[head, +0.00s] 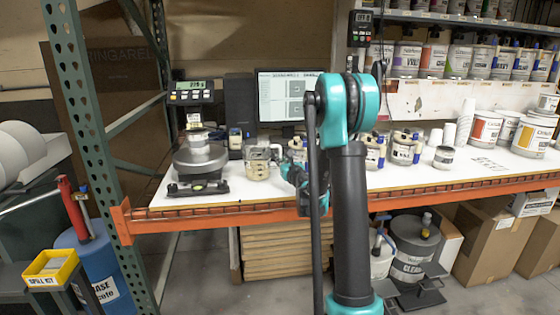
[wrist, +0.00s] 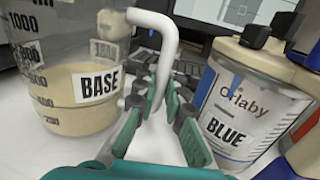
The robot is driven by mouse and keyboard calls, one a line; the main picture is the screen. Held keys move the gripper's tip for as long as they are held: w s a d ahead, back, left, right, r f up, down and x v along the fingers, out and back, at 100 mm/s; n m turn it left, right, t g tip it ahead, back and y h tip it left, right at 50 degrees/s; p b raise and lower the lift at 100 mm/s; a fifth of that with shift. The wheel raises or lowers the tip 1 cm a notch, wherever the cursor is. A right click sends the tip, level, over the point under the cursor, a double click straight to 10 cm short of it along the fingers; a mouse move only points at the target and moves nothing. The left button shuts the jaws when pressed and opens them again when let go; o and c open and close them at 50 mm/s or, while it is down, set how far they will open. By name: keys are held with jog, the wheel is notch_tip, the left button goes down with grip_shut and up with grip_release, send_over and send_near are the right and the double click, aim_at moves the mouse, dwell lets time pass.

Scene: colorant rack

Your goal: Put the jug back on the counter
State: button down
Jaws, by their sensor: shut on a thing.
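The jug (head: 257,163) is a clear measuring vessel with a white handle, a BASE label and cream liquid in it. It is upright over the white counter (head: 235,190), right of the scale; I cannot tell if its bottom touches the counter. In the wrist view the jug (wrist: 75,75) fills the left side. My gripper (wrist: 158,105) is shut on the lower part of the jug's handle (wrist: 168,45). In the head view my gripper (head: 288,172) is just right of the jug, partly hidden by my arm.
A BLUE canister (wrist: 238,115) stands close right of my gripper. A scale (head: 200,165) with a container on it is left of the jug. A monitor (head: 284,95) and keyboard are behind. More canisters (head: 404,148) stand right.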

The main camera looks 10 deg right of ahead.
jog(key=shift+f, duration=0.25)
jog(key=c, duration=1.6)
grip_release()
